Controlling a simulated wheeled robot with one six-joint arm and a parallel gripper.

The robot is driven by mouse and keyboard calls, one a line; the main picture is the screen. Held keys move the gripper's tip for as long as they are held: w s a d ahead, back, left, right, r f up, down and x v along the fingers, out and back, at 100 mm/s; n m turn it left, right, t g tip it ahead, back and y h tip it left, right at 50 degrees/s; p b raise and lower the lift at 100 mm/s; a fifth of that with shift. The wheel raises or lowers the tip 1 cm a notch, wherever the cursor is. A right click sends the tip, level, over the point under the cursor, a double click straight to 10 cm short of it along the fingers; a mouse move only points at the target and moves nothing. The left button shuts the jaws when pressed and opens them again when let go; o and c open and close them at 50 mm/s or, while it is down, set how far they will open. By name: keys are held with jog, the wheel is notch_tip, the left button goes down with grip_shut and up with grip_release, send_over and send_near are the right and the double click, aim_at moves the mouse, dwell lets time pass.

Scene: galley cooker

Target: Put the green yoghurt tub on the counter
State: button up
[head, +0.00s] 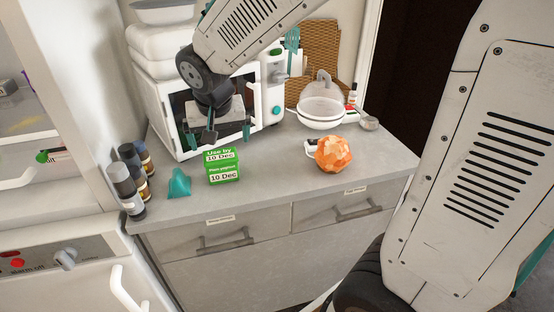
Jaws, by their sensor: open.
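The green yoghurt tub (223,167) stands upright on the grey counter (268,185), near its front edge and left of the middle. White labels on it read "Use by 10 Dec" and "Plant yoghurt". My gripper (217,138) is open, with its two dark fingers pointing down. In the picture it is just above the tub, in front of the white microwave. Its fingers appear apart from the tub, and nothing is seen between them.
A teal object (179,184) and several dark bottles (131,178) stand left of the tub. An orange faceted object (333,154) and a white bowl (321,117) are to the right. The white microwave (170,125) stands behind. Bare counter lies between the tub and the orange object.

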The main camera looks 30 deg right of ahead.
jog(key=s+d+r+n+g, duration=0.1)
jog(key=s+d+r, duration=0.1)
jog(key=s, duration=1.1)
jog(key=s+d+r+n+g+y, duration=0.1)
jog(key=s+d+r+n+g, duration=0.1)
jog(key=s, duration=1.1)
jog(key=shift+d+r+n, duration=0.2)
jog(key=shift+d+n, duration=0.1)
jog(key=shift+d, duration=0.4)
